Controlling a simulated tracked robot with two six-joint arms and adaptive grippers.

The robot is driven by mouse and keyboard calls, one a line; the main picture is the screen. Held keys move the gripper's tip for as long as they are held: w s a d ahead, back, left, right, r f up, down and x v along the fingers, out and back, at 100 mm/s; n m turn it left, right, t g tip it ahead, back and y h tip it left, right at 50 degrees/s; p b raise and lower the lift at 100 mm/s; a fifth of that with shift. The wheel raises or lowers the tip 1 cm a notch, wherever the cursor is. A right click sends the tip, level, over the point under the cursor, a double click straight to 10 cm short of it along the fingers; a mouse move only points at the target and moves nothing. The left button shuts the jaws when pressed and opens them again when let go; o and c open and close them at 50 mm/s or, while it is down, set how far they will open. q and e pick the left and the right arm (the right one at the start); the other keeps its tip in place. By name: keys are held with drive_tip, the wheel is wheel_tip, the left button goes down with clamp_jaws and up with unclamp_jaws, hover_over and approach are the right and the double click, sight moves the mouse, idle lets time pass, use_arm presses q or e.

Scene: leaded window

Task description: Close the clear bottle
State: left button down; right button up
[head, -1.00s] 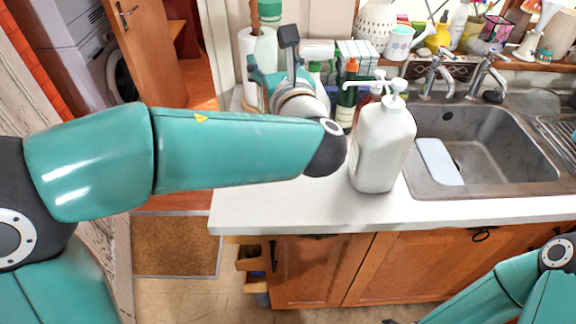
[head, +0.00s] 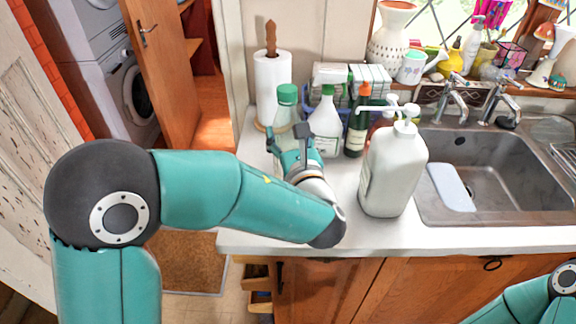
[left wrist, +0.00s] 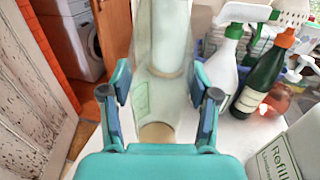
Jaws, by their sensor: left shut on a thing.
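The clear bottle (head: 285,118) stands upright on the counter's back left, with a green cap (head: 287,91) on top. I cannot tell if the cap is loose or tight. My left gripper (head: 288,138) is shut on the bottle's lower body, which is partly hidden behind the gripper. In the left wrist view the see-through bottle (left wrist: 157,90) is between the two fingers of the left gripper (left wrist: 160,108); its top is out of that view. My right gripper is out of view; only part of my right arm shows at the lower right.
A paper towel roll (head: 271,85) stands just behind the bottle. A white spray bottle (head: 325,125), a dark green bottle (head: 357,128) and a large white pump bottle (head: 393,170) stand to the right. The sink (head: 500,165) is further right. The front left counter is clear.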

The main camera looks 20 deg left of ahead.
use_arm(q)
drive_tip(key=shift+f, duration=2.4)
wheel_tip(320, 180, down, 4)
drive_tip(key=shift+r, duration=0.25)
drive_tip(key=shift+f, duration=0.2)
drive_tip(key=shift+f, duration=0.1)
drive_tip(key=shift+c, duration=1.3)
unclamp_jaws()
